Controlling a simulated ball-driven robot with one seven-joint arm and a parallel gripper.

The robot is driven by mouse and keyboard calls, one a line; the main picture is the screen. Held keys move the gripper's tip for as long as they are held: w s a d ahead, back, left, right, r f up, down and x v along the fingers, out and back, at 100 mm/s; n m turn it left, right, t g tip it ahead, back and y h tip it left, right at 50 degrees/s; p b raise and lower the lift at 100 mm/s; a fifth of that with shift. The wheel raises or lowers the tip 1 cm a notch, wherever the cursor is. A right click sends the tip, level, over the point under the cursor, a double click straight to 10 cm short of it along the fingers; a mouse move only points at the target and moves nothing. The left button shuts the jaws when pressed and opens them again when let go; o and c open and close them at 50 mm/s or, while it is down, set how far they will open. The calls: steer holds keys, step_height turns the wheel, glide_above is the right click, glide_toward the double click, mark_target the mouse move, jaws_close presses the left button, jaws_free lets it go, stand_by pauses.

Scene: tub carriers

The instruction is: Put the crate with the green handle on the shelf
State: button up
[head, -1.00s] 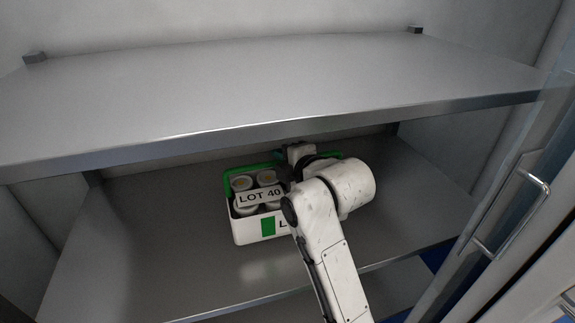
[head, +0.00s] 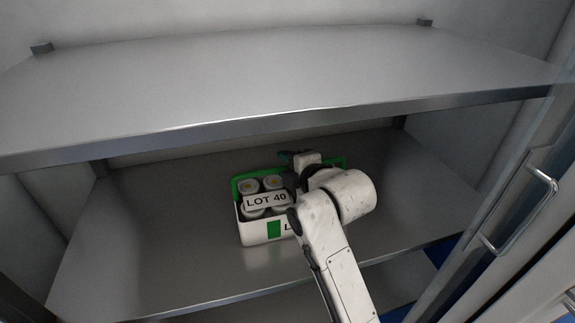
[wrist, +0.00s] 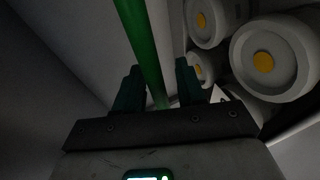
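The white crate (head: 256,234) sits on the lower shelf (head: 165,235) of the cabinet, looking upright. Its green handle (head: 239,186) stands raised at the back. A "LOT 40" label shows over its white jars, and a green patch is on its front. My arm hides its right part. My gripper (head: 286,157) is at the handle, behind the jars. In the wrist view, the green handle (wrist: 142,40) runs between the two dark fingers of my gripper (wrist: 158,78). The fingers are apart, with a gap on the right side of the bar.
An empty upper shelf (head: 280,75) is close above the crate and my arm. The lower shelf is clear to the left and right of the crate. A door with a metal handle (head: 530,215) stands at the right. White jars (wrist: 264,62) are close beside my gripper.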

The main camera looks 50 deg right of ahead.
steer(key=shift+o, duration=0.3)
steer(key=shift+r, duration=0.2)
steer(key=p+v, duration=0.1)
steer(key=v, duration=0.8)
steer(key=shift+s+a+r, duration=0.15)
steer(key=shift+s+r, duration=0.1)
steer(key=shift+r, duration=0.05)
steer(key=p+v, duration=0.2)
steer(key=p, duration=0.2)
steer(key=shift+s+f, duration=0.15)
